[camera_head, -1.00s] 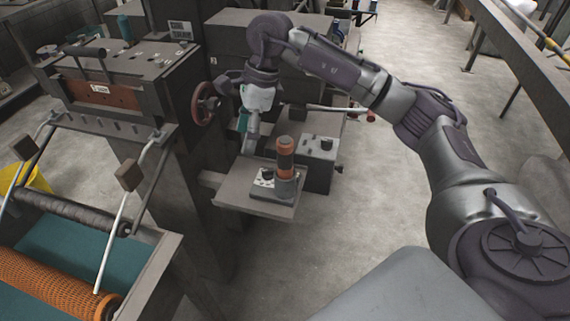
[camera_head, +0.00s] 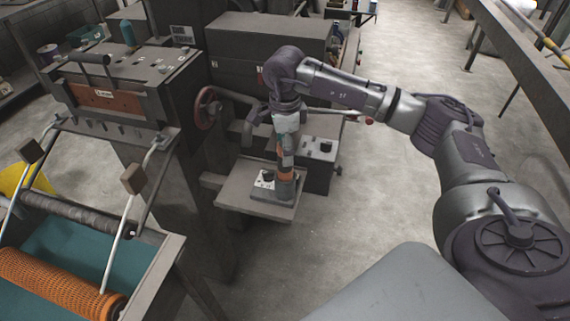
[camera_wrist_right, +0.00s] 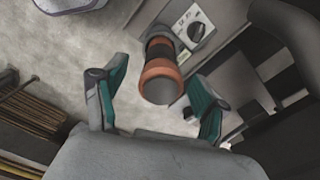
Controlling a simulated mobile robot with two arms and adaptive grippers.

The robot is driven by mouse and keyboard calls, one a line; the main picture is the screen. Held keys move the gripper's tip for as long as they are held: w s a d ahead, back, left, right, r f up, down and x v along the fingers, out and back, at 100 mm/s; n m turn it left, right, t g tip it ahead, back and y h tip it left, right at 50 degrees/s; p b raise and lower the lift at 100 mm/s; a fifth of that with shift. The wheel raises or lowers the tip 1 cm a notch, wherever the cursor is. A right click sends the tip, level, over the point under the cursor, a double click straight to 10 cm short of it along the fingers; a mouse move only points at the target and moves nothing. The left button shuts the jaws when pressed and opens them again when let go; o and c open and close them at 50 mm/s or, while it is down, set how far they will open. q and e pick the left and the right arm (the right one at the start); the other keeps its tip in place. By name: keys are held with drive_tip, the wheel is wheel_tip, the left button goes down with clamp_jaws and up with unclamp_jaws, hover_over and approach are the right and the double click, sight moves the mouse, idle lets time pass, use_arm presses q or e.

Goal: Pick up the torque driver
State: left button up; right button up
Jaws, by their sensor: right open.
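The torque driver (camera_head: 286,174), orange and dark, stands upright on a small grey shelf (camera_head: 235,196). In the right wrist view the driver (camera_wrist_right: 160,80) shows its orange-banded end close to my right gripper (camera_wrist_right: 155,112). That gripper's two teal-edged fingers are spread, one on each side of the driver, with visible gaps. In the head view my right gripper (camera_head: 286,150) points down directly over the driver and hides its upper part. The left gripper is not in view.
A dark machine with a red handwheel (camera_head: 207,107) stands to the left. A roller with orange mesh (camera_head: 50,285) is at lower left. Open floor (camera_head: 370,200) lies right of the shelf.

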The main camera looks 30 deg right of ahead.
sight(285, 171)
drive_tip(key=shift+f+p, duration=0.35)
drive_tip(key=shift+f, duration=1.4)
drive_tip(key=shift+w+r, duration=0.1)
drive_tip(key=c, duration=1.4)
